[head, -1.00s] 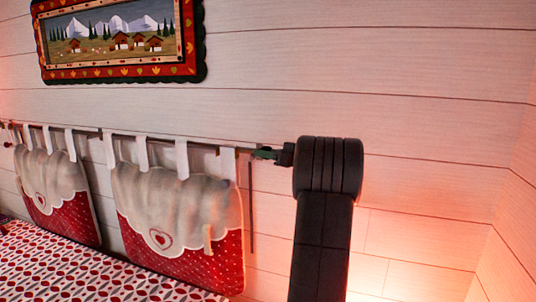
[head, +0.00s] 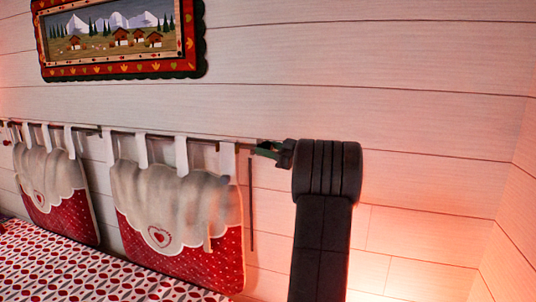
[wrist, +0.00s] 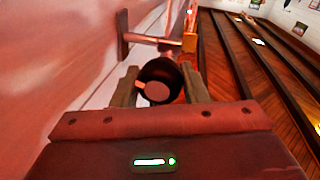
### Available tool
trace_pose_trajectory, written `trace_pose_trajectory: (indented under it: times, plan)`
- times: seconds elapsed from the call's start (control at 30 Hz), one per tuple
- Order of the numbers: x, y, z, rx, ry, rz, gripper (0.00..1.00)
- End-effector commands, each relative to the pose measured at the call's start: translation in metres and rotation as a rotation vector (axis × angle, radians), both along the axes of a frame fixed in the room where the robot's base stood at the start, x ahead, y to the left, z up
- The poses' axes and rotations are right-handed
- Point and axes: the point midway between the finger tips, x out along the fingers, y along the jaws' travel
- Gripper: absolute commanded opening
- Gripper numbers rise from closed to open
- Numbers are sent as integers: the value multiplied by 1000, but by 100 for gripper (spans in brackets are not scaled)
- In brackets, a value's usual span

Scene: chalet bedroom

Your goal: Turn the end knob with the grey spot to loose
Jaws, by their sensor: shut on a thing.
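The end knob (wrist: 160,72) is dark and round, at the near end of the rod in the wrist view. Its face carries a round spot (wrist: 157,92) that looks pinkish grey in the warm light, with a short pale mark pointing left. My gripper (wrist: 160,82) is shut on this knob, with one finger on each side. In the head view my gripper (head: 268,150) is at the right end of the rod (head: 210,142), and it hides the knob there.
Two red and cream cushions (head: 180,205) hang by white tabs from the rod along the plank wall. A wall bracket (wrist: 123,36) holds the rod beyond the knob. A framed picture (head: 120,75) hangs above, and a patterned bedspread (head: 90,265) lies below left. The wall right of my arm is bare.

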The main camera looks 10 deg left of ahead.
Motion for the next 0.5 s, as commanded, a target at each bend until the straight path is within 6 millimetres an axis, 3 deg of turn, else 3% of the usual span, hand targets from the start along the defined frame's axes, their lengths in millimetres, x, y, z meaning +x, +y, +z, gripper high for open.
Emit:
trace_pose_trajectory:
  times: [0.5]
  plan:
    - [0, 0, -2, -50, -256, 0, 17]
